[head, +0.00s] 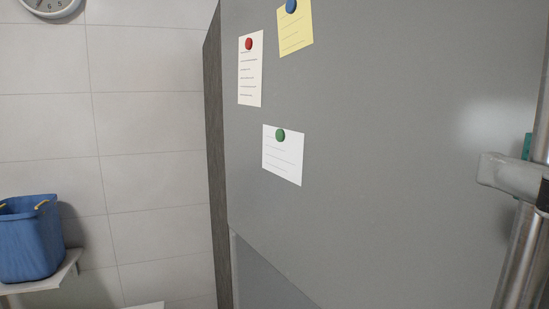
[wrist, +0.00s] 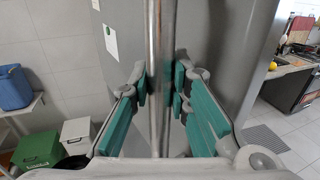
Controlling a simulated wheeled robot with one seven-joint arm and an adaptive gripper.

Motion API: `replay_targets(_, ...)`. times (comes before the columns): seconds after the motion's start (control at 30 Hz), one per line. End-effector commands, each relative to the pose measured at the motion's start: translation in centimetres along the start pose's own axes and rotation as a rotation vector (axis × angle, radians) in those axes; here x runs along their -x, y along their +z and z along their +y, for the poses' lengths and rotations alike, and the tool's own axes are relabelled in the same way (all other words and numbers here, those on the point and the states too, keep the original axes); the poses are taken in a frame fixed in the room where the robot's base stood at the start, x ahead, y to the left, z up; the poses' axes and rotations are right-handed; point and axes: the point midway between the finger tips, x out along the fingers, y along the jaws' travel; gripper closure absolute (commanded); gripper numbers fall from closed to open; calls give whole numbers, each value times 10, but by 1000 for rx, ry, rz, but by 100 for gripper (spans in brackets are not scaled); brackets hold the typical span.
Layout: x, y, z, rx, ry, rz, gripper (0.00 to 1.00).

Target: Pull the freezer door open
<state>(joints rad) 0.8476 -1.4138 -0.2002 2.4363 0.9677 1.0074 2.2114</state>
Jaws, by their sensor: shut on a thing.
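The grey door (head: 370,130) fills most of the head view, and its surface also shows in the wrist view (wrist: 210,40). Its handle is a vertical metal bar (head: 522,260) at the right edge of the head view; the bar runs down the middle of the wrist view (wrist: 155,35). My gripper (wrist: 160,88) is shut on this bar, with green-padded fingers on both sides of it. Only a part of my gripper shows in the head view. A seam at the lower left separates this door from a lower grey panel (head: 265,280). I cannot tell whether the door stands ajar.
Paper notes (head: 283,155) hang under magnets on the door. A blue basket (head: 30,240) sits on a shelf (head: 65,270) at left. Green (wrist: 37,149) and white (wrist: 85,132) bins stand at lower left in the wrist view.

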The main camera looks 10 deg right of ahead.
Motion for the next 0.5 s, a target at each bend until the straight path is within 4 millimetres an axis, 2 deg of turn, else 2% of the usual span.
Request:
replay_targets(0.03,-2,-6,-1,-1,0,15,100)
replay_targets(0.37,-2,-7,-1,-2,2,17,100)
replay_targets(0.4,-2,-7,-1,-2,2,17,76)
replay_targets(0.47,-2,-6,0,-2,2,15,63)
replay_targets(0.5,-2,-6,0,-2,2,14,62)
